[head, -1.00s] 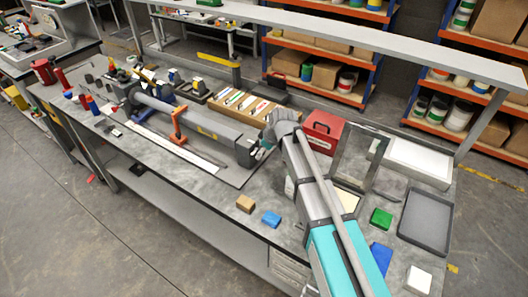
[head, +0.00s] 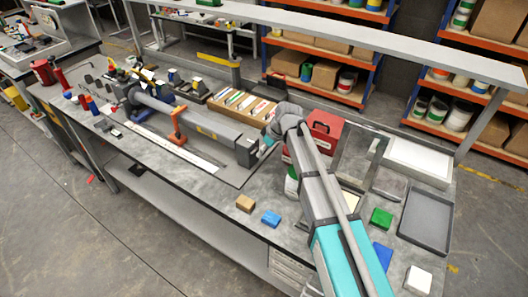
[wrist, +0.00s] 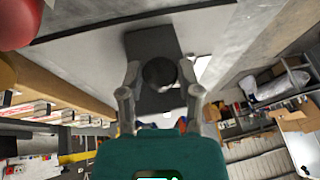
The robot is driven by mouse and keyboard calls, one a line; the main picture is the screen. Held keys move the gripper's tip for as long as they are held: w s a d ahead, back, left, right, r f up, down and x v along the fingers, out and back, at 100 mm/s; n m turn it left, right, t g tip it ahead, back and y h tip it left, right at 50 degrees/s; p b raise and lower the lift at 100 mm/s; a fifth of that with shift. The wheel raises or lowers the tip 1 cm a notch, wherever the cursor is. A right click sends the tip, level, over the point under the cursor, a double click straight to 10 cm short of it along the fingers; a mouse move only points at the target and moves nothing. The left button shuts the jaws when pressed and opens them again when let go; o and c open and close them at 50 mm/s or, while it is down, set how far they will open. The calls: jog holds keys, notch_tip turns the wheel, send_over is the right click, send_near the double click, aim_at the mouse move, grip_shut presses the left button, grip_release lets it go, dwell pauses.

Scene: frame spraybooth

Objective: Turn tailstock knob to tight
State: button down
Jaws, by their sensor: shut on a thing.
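The tailstock (head: 246,151) is the dark grey block at the right end of the long grey frame fixture (head: 185,117) on the bench. In the wrist view the tailstock (wrist: 150,43) shows as a dark plate behind a round black knob (wrist: 159,73). My gripper (wrist: 160,88) has one finger on each side of the knob and is shut on it. In the head view my gripper (head: 266,143) is at the tailstock's right end. The knob is hidden there, and I cannot read any tight or loose marking.
A red toolbox (head: 325,131) stands close behind my arm. A wooden tray of markers (head: 240,104) lies behind the fixture. A tan block (head: 245,203) and a blue block (head: 271,219) lie on the bench front. An orange clamp (head: 177,126) straddles the fixture.

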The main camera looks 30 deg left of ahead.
jog(key=g, duration=0.1)
jog(key=g+b, duration=0.2)
jog(key=shift+w+f+m, duration=0.3)
jog(key=shift+m, duration=0.1)
jog(key=g+b, duration=0.2)
jog(key=shift+w+f+g+y+b, duration=0.1)
jog(key=shift+f+g+y+b, duration=0.1)
jog(key=shift+g+y+b, duration=0.2)
jog(key=shift+m+g+b, duration=0.5)
jog(key=shift+g+b, duration=0.5)
jog(key=shift+b, duration=0.15)
jog(key=shift+r+g+y+b, duration=0.2)
jog(key=shift+g+y+b, duration=0.2)
jog(key=shift+g+b, duration=0.25)
jog(key=shift+c, duration=1.6)
grip_release()
jog(key=shift+r, duration=0.1)
